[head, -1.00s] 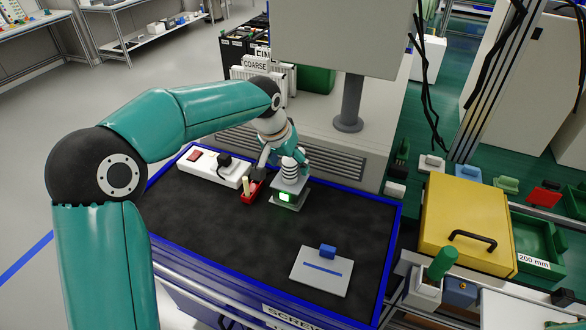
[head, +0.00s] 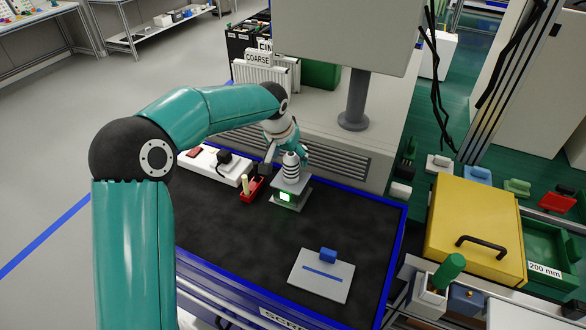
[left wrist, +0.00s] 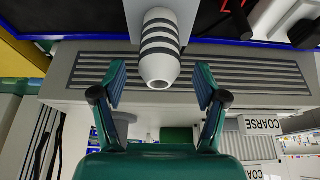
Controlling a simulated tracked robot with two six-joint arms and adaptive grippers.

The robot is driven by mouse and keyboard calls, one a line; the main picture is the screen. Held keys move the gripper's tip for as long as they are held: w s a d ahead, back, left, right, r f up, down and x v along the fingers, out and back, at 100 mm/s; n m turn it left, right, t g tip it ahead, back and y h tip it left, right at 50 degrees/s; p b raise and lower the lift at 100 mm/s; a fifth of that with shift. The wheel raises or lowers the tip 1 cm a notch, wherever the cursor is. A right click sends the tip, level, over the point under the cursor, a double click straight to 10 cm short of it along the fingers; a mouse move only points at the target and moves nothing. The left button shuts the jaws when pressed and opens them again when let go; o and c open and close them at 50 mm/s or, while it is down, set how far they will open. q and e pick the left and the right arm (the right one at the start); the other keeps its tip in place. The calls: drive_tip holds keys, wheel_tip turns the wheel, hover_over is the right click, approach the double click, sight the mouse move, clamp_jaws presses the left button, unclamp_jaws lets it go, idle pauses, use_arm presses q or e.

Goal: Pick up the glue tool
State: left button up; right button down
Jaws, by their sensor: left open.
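A light grey tool with dark rings (head: 290,166), which looks like the glue tool, stands upright on a small grey dock (head: 291,188) with a lit green-white panel, on the dark bench top. My left gripper (head: 287,151) is at the upper end of this tool, pointing down. In the left wrist view the open left gripper (left wrist: 159,80) has one finger on each side of the tool's rounded end (left wrist: 160,60). Gaps show on both sides there, and the fingers are not closed on it. The right gripper is not in view.
A red holder (head: 252,190) with a cream stick and a white power strip (head: 213,165) stand left of the dock. A grey plate with a blue block (head: 322,276) lies at the front right. A grey post (head: 355,100) rises behind. The bench middle is clear.

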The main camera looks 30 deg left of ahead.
use_arm(q)
drive_tip(key=shift+p+x, duration=0.85)
drive_tip(key=shift+x, duration=1.75)
drive_tip(key=shift+w, duration=0.1)
drive_tip(key=c, duration=1.2)
